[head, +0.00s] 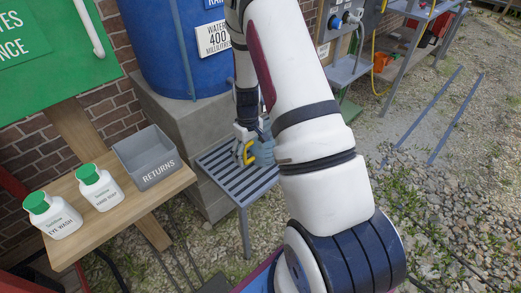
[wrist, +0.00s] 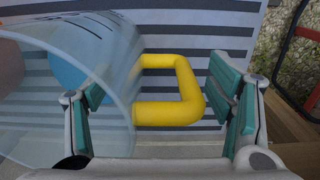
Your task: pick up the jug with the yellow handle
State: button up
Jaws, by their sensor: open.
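The jug has a clear, bluish body (wrist: 60,125) that fills the left of the wrist view, with its yellow handle (wrist: 188,100) pointing right. In the head view the handle (head: 246,154) and part of the body (head: 264,154) show at the slatted grey stand (head: 214,164), partly behind my arm. My gripper (wrist: 165,90) is open. The handle lies between its two teal-padded fingers, with a visible gap to the right finger. The left finger shows through the clear body; I cannot tell whether it touches the jug.
A wooden shelf (head: 105,208) at left holds two green-capped bottles, eye wash (head: 52,216) and another (head: 99,187), and a grey RETURNS bin (head: 147,157). A blue water barrel (head: 165,45) stands on a concrete block (head: 205,125) behind the stand. Gravel lies at right.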

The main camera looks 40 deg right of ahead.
grip_shut()
jog(key=shift+r, duration=0.15)
jog(key=shift+r, duration=0.55)
jog(key=s+r+p, duration=0.2)
jog(key=s+r, duration=0.1)
jog(key=s, duration=1.3)
jog(key=shift+d+r, duration=0.25)
jog(key=shift+r, duration=0.1)
jog(key=c, duration=1.1)
grip_release()
grip_shut()
